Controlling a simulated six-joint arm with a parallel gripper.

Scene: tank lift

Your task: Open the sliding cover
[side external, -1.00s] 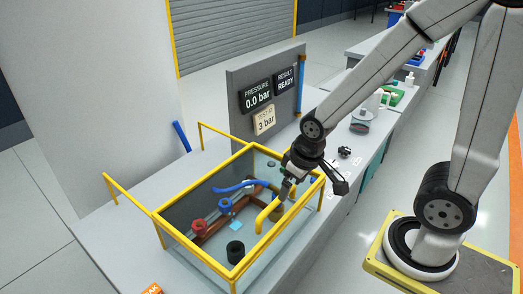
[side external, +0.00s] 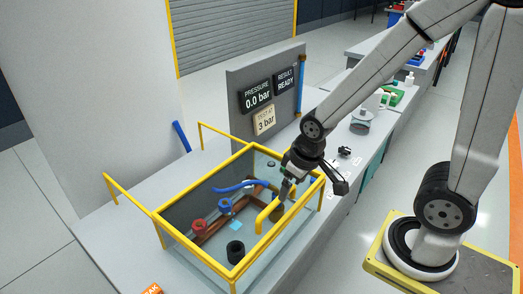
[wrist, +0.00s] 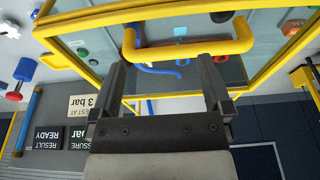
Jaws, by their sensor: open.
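The clear cover with a yellow frame (side external: 198,178) lies over the tank on the bench. Its yellow bent handle (side external: 263,216) stands near the tank's right side. My gripper (side external: 284,190) is close above the handle, with its jaws apart. In the wrist view the handle (wrist: 185,51) runs across the picture just beyond the fingertips of my gripper (wrist: 163,58). The fingers are spread along the handle's length, with nothing held between them. I cannot tell whether they touch it.
Yellow rails (side external: 128,195) extend behind the tank to the left. Inside the tank are red, blue and black fittings and a pipe frame. A grey panel (side external: 240,125) with display signs stands behind the tank. Small items lie on the bench to the right.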

